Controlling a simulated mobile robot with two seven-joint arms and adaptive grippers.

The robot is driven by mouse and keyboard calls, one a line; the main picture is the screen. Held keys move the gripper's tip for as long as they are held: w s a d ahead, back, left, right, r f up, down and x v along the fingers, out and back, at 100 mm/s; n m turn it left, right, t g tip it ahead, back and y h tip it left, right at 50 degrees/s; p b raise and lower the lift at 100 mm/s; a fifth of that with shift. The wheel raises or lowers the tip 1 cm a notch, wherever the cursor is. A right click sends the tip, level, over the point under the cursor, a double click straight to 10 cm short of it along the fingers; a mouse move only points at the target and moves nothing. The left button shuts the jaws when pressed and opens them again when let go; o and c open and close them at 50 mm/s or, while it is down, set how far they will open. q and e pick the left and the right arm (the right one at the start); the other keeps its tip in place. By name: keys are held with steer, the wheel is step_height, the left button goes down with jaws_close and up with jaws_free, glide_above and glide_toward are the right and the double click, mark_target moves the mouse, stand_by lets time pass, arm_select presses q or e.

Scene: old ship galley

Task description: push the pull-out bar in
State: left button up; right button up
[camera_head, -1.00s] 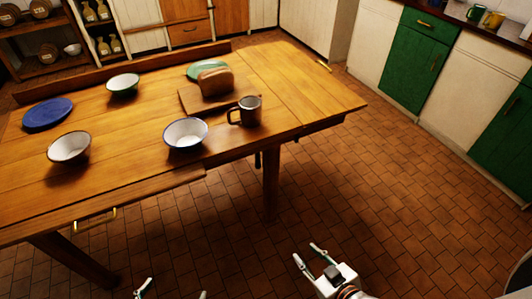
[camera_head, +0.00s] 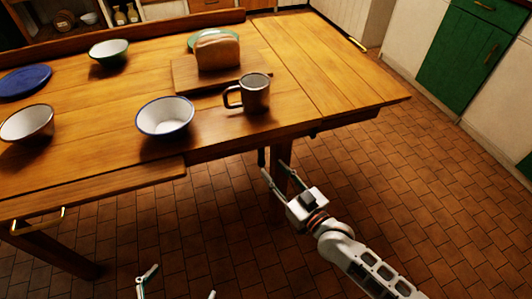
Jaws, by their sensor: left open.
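The wooden table fills the left and middle of the head view. A flat wooden board (camera_head: 110,186) stands out from its front edge at the left, with a brass handle (camera_head: 63,212) below it. I cannot tell for sure whether this is the pull-out bar. A dark piece (camera_head: 345,122) shows under the right table leaf (camera_head: 325,70). My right gripper (camera_head: 273,168) is open and empty, in front of a table leg and below the table's front edge. My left gripper (camera_head: 183,281) is open at the bottom edge, apart from the table; its body is out of frame.
Green cabinets (camera_head: 468,50) stand at the right. The tiled floor between is clear.

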mark_target(263, 159)
steer(key=b+x, duration=0.1)
steer(key=x, duration=0.5)
steer(key=shift+w+a+f, duration=0.1)
steer(key=shift+w+a, duration=0.15)
steer(key=shift+w+a+b, duration=0.2)
steer(key=shift+w+b, duration=0.1)
steer(key=shift+w, duration=0.05)
arm_select(q)
steer(key=shift+w+d+r, duration=0.3)
steer(key=shift+d, duration=0.25)
arm_select(e)
steer(key=shift+r, duration=0.2)
jaws_close()
arm_select(q)
steer(key=shift+s+a+f, duration=0.1)
steer(key=shift+f, duration=0.05)
